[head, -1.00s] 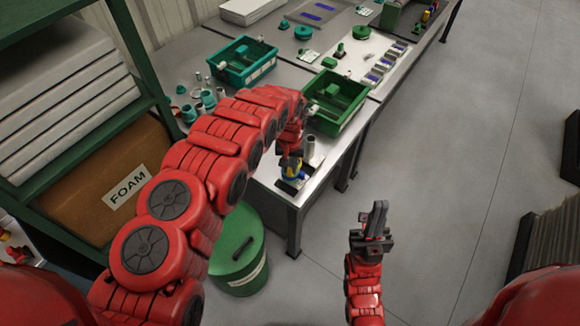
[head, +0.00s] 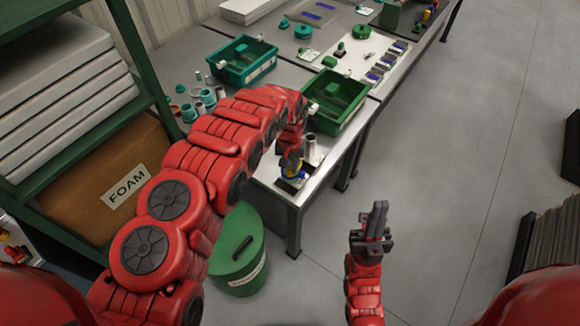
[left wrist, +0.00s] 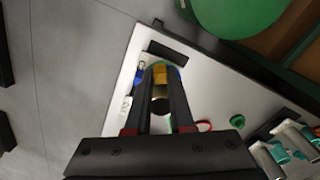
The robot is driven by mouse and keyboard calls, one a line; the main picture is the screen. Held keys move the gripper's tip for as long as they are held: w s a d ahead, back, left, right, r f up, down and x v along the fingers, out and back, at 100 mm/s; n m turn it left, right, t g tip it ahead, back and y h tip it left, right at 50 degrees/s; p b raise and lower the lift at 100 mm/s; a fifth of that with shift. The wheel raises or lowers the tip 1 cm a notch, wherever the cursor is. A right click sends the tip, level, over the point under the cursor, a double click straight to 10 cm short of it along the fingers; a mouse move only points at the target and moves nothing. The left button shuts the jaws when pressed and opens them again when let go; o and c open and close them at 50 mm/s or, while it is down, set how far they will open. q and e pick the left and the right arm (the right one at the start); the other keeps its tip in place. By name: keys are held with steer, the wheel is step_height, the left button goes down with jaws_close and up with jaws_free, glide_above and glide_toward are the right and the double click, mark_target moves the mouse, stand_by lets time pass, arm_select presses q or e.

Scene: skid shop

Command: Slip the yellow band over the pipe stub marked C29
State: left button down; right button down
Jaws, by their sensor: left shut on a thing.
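My left gripper (head: 291,162) is low over the near corner of the bench. In the left wrist view its fingers (left wrist: 160,80) are closed on the yellow band (left wrist: 160,74). A round dark opening with a pale rim, apparently a pipe stub (left wrist: 160,103), shows between the fingers beside the band. In the head view an upright silver pipe stub (head: 311,149) stands just right of the gripper. I cannot read any C29 mark, and the fingers partly hide the band. My right gripper (head: 374,219) is empty above the floor, its finger gap unclear.
Blue and yellow parts sit under the left gripper at the bench corner. A green bin (head: 336,98) and a teal bin (head: 243,61) stand farther back. A lidded green drum (head: 237,250) stands beside the bench.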

arm_select(q)
steer(key=shift+f+b, duration=0.6)
steer(key=shift+f, duration=0.05)
stand_by(1.1)
steer(key=shift+f, duration=0.35)
steer(key=shift+f+b, duration=0.1)
steer(key=shift+b, duration=0.25)
steer(key=shift+f, duration=0.4)
steer(key=shift+f+b, duration=0.2)
steer(key=shift+b, duration=0.25)
steer(key=c, duration=0.7)
jaws_free()
steer(key=shift+o, duration=0.2)
